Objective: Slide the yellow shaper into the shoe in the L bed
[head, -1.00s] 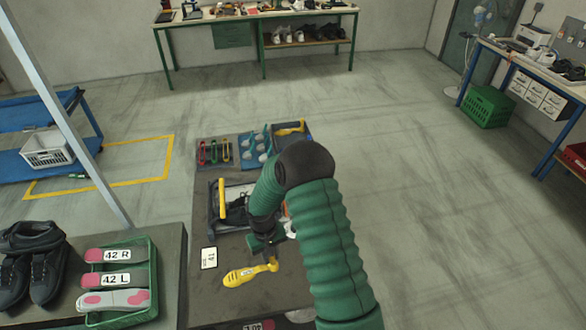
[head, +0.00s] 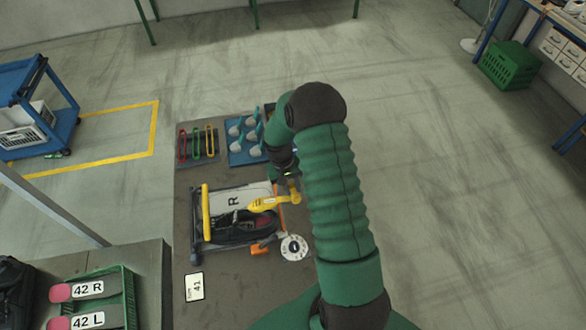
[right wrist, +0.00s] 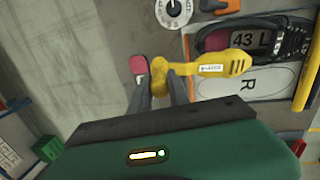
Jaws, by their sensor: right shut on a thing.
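My right gripper (head: 289,182) is shut on the yellow shaper (head: 265,204); in the right wrist view the fingers (right wrist: 161,84) close around the narrow end of the shaper (right wrist: 212,69). The shaper's broad end points left in the head view, over the bed frame, alongside the black shoe (head: 240,228). It appears outside the shoe; its height above the bed is unclear. The shoe lies in the near bed, with a "43 L" insole label visible inside it in the right wrist view (right wrist: 252,40). The far bed, marked R (head: 233,201), shows no shoe. My left gripper is out of view.
A yellow bar (head: 205,212) edges the beds at left. A white dial (head: 294,247) and an orange part (head: 260,249) sit nearby. A "41" card (head: 194,287) lies in front. A green insole crate (head: 130,298) is at lower left.

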